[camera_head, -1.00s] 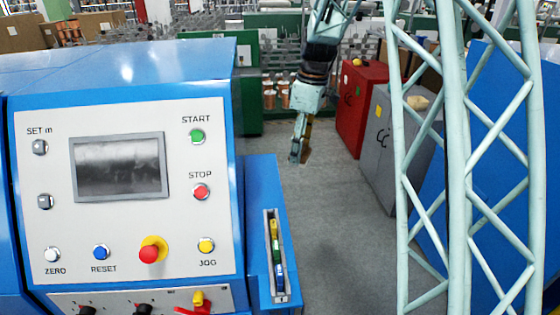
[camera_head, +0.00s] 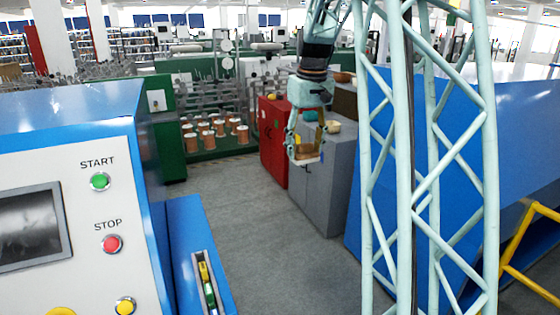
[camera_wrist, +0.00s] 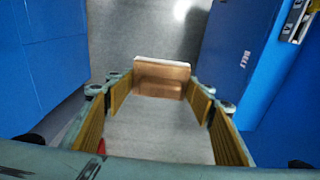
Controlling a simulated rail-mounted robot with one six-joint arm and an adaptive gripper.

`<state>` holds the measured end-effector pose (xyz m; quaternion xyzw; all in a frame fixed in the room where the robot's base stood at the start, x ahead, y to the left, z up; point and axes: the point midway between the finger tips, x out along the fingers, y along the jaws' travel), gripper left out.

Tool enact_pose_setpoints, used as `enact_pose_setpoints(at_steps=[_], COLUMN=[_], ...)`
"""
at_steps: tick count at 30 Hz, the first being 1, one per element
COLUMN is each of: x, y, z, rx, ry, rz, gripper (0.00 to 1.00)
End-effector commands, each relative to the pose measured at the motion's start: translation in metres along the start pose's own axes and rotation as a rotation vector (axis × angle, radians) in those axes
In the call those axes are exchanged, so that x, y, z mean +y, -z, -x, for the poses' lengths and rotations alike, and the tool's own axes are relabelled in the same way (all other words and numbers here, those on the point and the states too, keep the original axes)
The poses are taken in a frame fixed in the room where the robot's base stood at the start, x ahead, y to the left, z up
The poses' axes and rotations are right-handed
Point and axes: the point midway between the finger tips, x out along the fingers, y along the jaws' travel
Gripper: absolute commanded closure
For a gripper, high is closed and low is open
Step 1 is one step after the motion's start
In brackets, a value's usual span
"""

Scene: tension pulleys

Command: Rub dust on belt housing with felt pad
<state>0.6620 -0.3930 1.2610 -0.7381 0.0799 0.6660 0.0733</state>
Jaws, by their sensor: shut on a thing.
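My gripper (camera_head: 306,142) hangs over the aisle and is shut on the felt pad (camera_head: 308,153), a tan block with a white lower face. In the wrist view the pad (camera_wrist: 162,78) sits between the fingertips, apart from any surface, with floor below it. A blue housing marked BELT (camera_wrist: 245,58) stands to the right in the wrist view. It appears to be the blue side box (camera_head: 185,235) beside the control panel in the head view. I cannot make out any dust on it.
A slotted holder (camera_head: 206,283) with coloured items sits on the side box. A red cabinet (camera_head: 273,140) and grey cabinet (camera_head: 325,185) stand behind my gripper. A blue machine (camera_head: 450,200) is at right. Grey floor (camera_head: 250,250) between is clear.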

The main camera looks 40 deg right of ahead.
Motion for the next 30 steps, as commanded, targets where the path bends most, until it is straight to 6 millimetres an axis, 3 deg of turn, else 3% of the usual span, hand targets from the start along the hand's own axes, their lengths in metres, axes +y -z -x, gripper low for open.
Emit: enact_pose_setpoints(at_steps=[6,12,18,30], x=[0.059,0.096,0.113,0.115], y=[-0.021,-0.039,-0.048,-0.049], z=[0.020,0.036,0.043,0.044], rx=[0.009,0.016,0.018,0.019], ry=[-0.028,-0.046,-0.055,-0.056], rz=[-0.232,-0.394,-0.470,-0.481], gripper=[0.59,0.59,0.59,0.59])
